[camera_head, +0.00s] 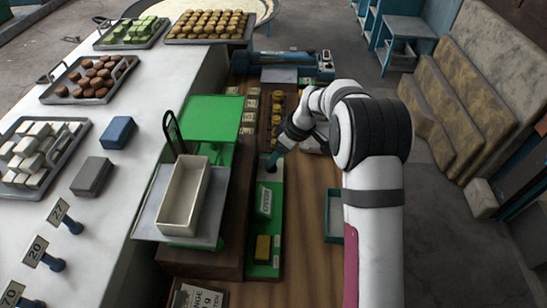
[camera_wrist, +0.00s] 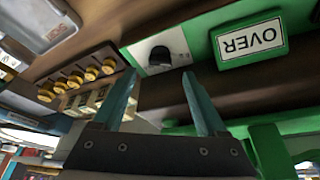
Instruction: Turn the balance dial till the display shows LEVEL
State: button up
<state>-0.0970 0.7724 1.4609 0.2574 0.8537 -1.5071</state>
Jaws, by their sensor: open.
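The balance's green panel (camera_head: 265,228) stands on the wooden bench. Its display (camera_wrist: 252,40) is a white plate in a green frame and reads OVER, upside down in the wrist view; the same display (camera_head: 264,203) is too small to read surely in the head view. The balance dial (camera_wrist: 160,55) is a dark round knob on a pale plate beside the display. My gripper (camera_wrist: 160,77) is open, its teal fingers pointing at the dial, which lies between and beyond the fingertips.
A cream rectangular container (camera_head: 185,195) sits on the balance's grey pan left of the panel. A yellow block (camera_head: 263,247) is at the panel's near end. Several brass knobs (camera_wrist: 90,73) line up near the dial. The bench right of the panel is mostly clear.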

jog(key=x, duration=0.4)
jog(key=shift+a+f, duration=0.1)
jog(key=shift+f, duration=0.1)
jog(key=shift+c, duration=0.3)
grip_shut()
